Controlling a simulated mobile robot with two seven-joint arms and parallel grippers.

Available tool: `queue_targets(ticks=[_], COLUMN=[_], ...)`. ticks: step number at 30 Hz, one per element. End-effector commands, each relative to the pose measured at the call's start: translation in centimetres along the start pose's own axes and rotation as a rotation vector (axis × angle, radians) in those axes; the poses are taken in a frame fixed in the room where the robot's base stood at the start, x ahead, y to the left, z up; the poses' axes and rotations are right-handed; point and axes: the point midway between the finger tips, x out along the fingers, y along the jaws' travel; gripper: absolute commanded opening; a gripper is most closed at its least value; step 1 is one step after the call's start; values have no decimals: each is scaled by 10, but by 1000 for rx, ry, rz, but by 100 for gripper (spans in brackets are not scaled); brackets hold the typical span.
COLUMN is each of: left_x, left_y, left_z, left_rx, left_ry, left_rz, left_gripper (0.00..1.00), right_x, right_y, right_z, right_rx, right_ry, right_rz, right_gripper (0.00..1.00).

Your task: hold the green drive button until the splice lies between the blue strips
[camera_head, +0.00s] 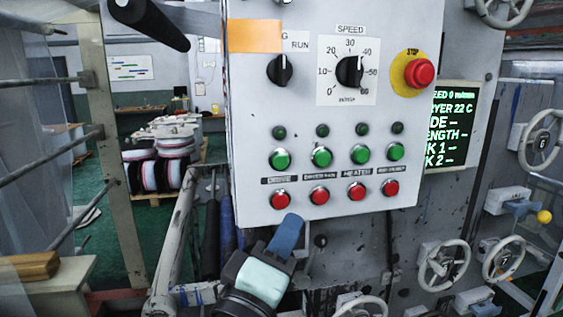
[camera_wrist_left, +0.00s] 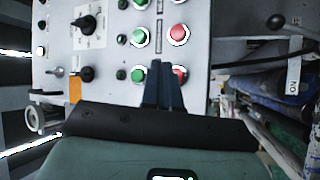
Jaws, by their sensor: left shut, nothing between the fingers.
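The control panel (camera_head: 330,228) has a row of green buttons above a row of red ones. The leftmost green button (camera_head: 280,159) sits over a label too blurred to read surely; it also shows in the left wrist view (camera_wrist_left: 138,73). The red button (camera_head: 280,200) below it is partly behind the fingers in the left wrist view (camera_wrist_left: 181,74). My left gripper (camera_head: 291,220) is shut and empty, its blue fingertips just below that red button in the head view. In the left wrist view the fingertips (camera_wrist_left: 160,64) overlap the gap between the two. The splice and blue strips are not visible.
The speed dial (camera_head: 349,71) and a red stop button (camera_head: 417,72) are higher on the panel. A screen (camera_head: 452,125) at the right reads speed 0. Handwheels (camera_head: 443,265) stand at lower right. A metal frame (camera_head: 178,235) stands left of my gripper.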

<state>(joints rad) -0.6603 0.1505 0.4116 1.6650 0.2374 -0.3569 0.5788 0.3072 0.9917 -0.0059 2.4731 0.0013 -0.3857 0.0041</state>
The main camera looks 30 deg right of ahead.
Motion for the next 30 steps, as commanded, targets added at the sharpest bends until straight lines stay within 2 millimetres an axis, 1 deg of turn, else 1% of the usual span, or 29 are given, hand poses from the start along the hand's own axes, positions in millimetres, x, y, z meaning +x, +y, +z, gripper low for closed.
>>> queue_targets(ticks=[1,3,6,9,12,22,26,30], left_x=[-4,-9,-14,-17,-18,-14,-6,9], left_y=[25,50,72,82,84,81,76,66], left_z=[1,2,3,4,4,2,-4,-13], left_rx=[-14,-33,-51,-59,-61,-60,-60,-60], left_ry=[1,1,-1,-1,-1,-1,0,1], left_rz=[42,83,121,139,142,139,138,136], left_gripper=[0,0,0,0,0,0,0,0], right_x=[0,0,0,0,0,0,1,1], right_y=[0,0,0,0,0,0,0,0], right_z=[0,0,0,0,0,0,0,0], right_rx=[0,0,0,0,0,0,0,0], right_ry=[0,0,0,0,0,0,0,-1], right_rz=[0,0,0,0,0,0,0,0], right_gripper=[36,36,36,36,36,36,36,36])
